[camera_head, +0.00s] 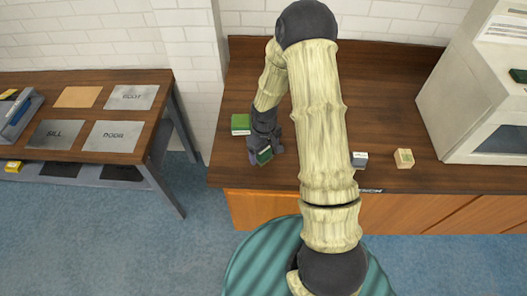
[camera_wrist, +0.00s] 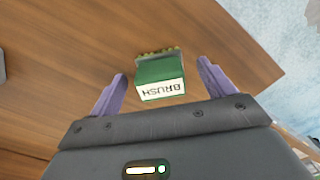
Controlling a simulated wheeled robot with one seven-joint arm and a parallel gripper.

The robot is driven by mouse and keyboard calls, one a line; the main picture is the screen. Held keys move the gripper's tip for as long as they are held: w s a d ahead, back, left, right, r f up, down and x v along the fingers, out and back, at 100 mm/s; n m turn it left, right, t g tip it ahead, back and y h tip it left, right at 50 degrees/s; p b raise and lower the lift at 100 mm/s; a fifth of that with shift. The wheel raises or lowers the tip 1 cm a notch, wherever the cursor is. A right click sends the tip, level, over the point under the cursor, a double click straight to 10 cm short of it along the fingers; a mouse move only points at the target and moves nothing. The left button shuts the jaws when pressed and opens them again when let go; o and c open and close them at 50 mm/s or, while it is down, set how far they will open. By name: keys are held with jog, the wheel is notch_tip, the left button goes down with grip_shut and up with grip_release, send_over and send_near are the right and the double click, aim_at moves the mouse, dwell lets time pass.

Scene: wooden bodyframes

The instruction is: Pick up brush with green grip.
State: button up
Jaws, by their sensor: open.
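The brush with the green grip (camera_wrist: 158,72) is a small block on the wooden worktop, with a white label reading BRUSH. In the wrist view it lies between and slightly beyond the two purple-grey fingers, with a visible gap on both sides. My gripper (camera_wrist: 162,72) is open and holds nothing. Its fingers point at the brush.
A grey block (camera_head: 360,160) and a tan block (camera_head: 404,158) lie further right, before a large white machine (camera_head: 480,100). A lower table (camera_head: 75,140) with labelled plates stands at the left.

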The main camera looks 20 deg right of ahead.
jog(key=shift+f, duration=1.2)
jog(key=c, duration=1.2)
jog(key=shift+o, duration=0.2)
notch_tip(320, 180, up, 10)
jog(key=shift+r+b, duration=0.1)
jog(key=shift+b, duration=0.7)
